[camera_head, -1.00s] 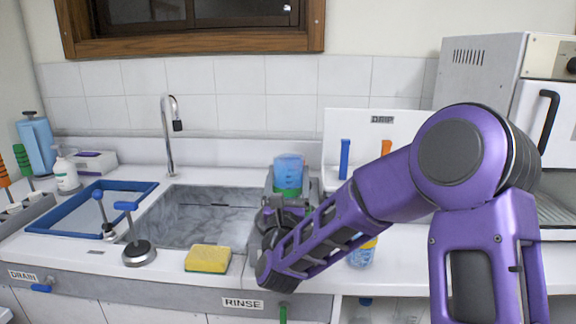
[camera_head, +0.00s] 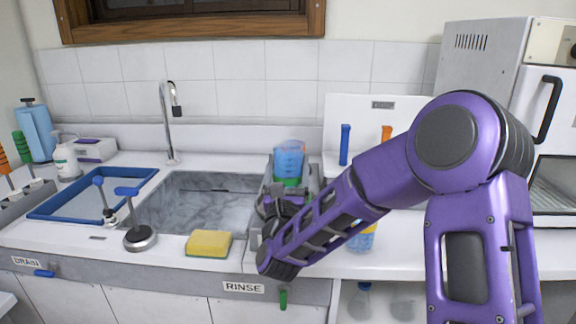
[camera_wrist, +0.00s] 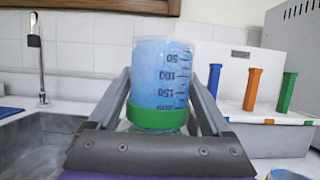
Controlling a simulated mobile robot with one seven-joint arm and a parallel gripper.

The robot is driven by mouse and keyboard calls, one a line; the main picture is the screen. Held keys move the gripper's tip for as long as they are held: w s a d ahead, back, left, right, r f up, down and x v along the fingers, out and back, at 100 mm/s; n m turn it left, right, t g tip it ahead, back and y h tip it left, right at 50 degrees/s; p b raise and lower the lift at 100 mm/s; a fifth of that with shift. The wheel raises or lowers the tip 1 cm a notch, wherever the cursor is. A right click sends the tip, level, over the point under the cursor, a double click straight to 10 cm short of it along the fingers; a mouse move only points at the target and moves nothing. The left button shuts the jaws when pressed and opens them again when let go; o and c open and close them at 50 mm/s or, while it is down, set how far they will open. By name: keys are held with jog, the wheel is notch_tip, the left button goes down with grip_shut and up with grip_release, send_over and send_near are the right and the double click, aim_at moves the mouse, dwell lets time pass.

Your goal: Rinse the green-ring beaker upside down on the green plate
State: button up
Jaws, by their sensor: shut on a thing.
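My gripper (camera_head: 284,203) is shut on the green-ring beaker (camera_head: 289,157) at the right edge of the sink. In the wrist view the beaker (camera_wrist: 165,75) stands between my two fingers. It is clear with blue showing, and its printed scale reads upside down, so its base is up. Its green ring (camera_wrist: 157,117) is at the lower end. A grey fixture (camera_head: 314,178) is around and behind the beaker in the head view. I cannot make out a separate green plate; whether the beaker touches anything below is hidden by my gripper.
The grey sink (camera_head: 190,203) with a tap (camera_head: 166,120) lies to the left. A yellow sponge (camera_head: 209,243) lies on the front counter, left of my gripper. A drip board (camera_head: 372,108) with coloured pegs stands behind right. A RINSE label (camera_head: 243,287) and green lever (camera_head: 283,299) are in front.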

aim_at(288, 150)
jog(key=shift+c, duration=1)
jog(key=shift+f, duration=0.9)
dwell(0.9)
jog(key=shift+r+p, duration=1.3)
jog(key=shift+r, duration=2)
